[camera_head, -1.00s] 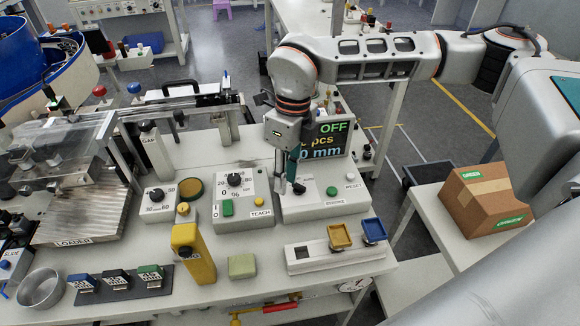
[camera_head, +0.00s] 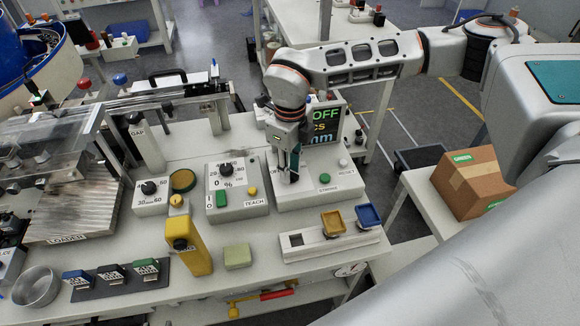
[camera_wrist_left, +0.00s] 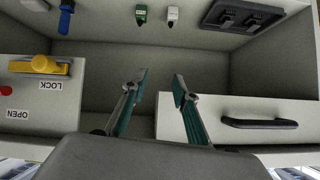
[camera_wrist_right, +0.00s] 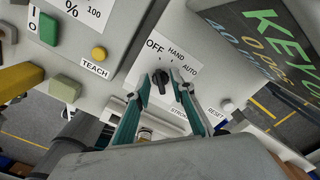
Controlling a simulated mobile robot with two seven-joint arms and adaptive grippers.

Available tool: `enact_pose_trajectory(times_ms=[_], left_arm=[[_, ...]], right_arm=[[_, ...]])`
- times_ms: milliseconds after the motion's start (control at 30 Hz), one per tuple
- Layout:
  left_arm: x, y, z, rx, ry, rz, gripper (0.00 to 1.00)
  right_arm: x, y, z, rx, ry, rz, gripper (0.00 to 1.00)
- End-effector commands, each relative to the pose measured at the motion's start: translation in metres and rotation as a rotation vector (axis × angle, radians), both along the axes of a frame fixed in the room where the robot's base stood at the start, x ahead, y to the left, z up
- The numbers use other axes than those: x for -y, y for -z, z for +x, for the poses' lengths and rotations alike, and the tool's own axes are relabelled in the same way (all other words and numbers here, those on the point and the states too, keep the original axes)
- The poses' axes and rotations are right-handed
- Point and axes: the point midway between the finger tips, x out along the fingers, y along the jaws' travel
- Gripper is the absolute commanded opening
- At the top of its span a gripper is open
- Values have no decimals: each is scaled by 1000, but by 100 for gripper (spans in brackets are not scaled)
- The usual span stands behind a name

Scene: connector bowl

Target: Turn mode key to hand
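The mode key (camera_wrist_right: 160,79) is a small black knob on the pale control panel (camera_wrist_right: 205,45), seen in the right wrist view with the labels OFF and HAND beside it. My right gripper (camera_wrist_right: 161,80) is open over the panel, with one fingertip on either side of the key. I cannot tell whether a finger touches it. In the head view my right gripper (camera_head: 289,178) points down at the panel's left part and hides the key. The display (camera_head: 325,125) reads OFF at its top. My left gripper (camera_wrist_left: 162,76) is open and empty in the left wrist view.
A green button (camera_head: 324,178) and a white RESET button (camera_head: 343,162) sit right of the right gripper. The TEACH box (camera_head: 237,188) stands close on its left. A yellow post (camera_head: 190,250) rises in front. A drawer (camera_wrist_left: 250,122) and a yellow lock handle (camera_wrist_left: 42,65) are near the left gripper.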

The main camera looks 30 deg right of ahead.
Motion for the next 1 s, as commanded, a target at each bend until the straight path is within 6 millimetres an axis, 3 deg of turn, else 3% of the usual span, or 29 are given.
enact_pose_trajectory(times_ms=[133,233,667,1000], left_arm=[[0,0,0,0,0,0,29],[0,0,0,1,0,0,29],[0,0,1,2,-1,0,29],[0,5,1,1,-1,-1,29]], right_arm=[[0,0,0,0,0,0,24],[0,0,0,0,0,0,0],[0,0,0,0,35,1,0],[1,0,0,-2,251,1,0]])
